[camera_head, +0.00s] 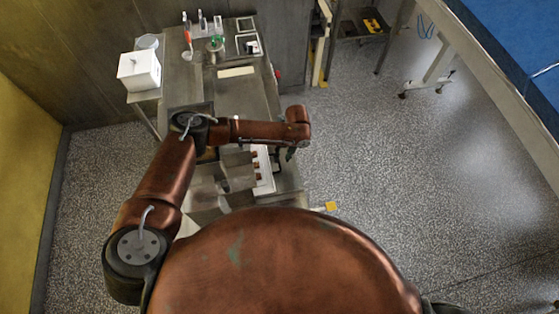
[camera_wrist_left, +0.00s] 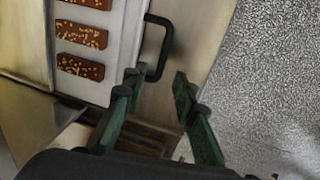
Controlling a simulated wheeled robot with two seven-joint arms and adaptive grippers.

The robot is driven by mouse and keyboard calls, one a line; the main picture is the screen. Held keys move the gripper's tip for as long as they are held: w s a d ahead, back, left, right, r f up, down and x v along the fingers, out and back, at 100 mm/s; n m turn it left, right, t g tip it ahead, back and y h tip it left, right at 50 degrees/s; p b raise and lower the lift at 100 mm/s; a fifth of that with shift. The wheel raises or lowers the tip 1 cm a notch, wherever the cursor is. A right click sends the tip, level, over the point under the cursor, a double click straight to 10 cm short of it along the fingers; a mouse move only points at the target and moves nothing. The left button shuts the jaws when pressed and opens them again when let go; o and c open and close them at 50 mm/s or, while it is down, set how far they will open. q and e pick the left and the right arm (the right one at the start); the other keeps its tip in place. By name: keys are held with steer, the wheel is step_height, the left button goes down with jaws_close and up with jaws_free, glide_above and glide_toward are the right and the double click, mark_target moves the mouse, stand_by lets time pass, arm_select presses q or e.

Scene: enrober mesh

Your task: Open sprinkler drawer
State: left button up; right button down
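A white tray-like panel (camera_wrist_left: 112,22) carries brown bars (camera_wrist_left: 82,36) with pale sprinkles. A black U-shaped handle (camera_wrist_left: 167,45) stands out from its right edge. I cannot tell for sure whether this is the sprinkler drawer. In the head view the gripper (camera_head: 290,154) hangs beside the white panel (camera_head: 264,178), partly hidden by my left arm. My right gripper is not in view.
A blue-topped conveyor (camera_head: 500,50) stands far right.

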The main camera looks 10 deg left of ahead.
mark_target(280, 165)
arm_select(q)
steer(key=f, duration=0.4)
steer(key=shift+s+a+f+p, duration=0.15)
steer(key=shift+a+f+p, duration=0.15)
steer(key=shift+a+f, duration=0.1)
jaws_close()
stand_by(0.4)
